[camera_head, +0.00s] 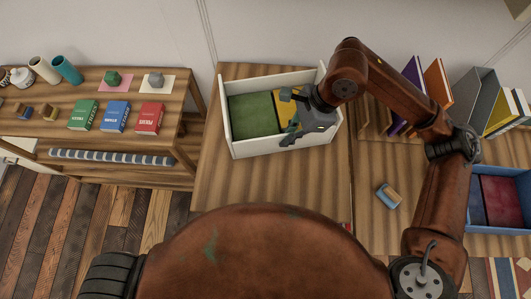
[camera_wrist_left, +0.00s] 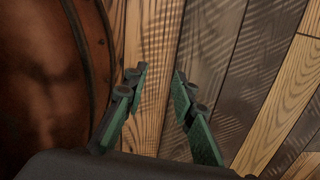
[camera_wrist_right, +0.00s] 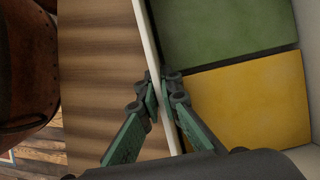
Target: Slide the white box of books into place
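The white box of books (camera_head: 254,149) stands on the wooden table, with a green book (camera_head: 252,116) at left and a yellow book (camera_head: 287,106) at right inside it. My right gripper (camera_head: 289,137) is at the box's near wall. In the right wrist view my right gripper (camera_wrist_right: 159,86) has one finger on each side of the thin white wall (camera_wrist_right: 152,50), closed on it. The green book (camera_wrist_right: 220,30) and yellow book (camera_wrist_right: 250,100) lie beside the inner finger. My left gripper (camera_wrist_left: 159,76) is open and empty above the plank floor.
Upright books (camera_head: 437,82) and a grey bin (camera_head: 477,93) stand to the right. A blue box (camera_head: 478,212) and a small blue-and-tan block (camera_head: 388,195) lie nearer. A left shelf (camera_head: 110,78) holds books and jars. The table left of the white box is bare.

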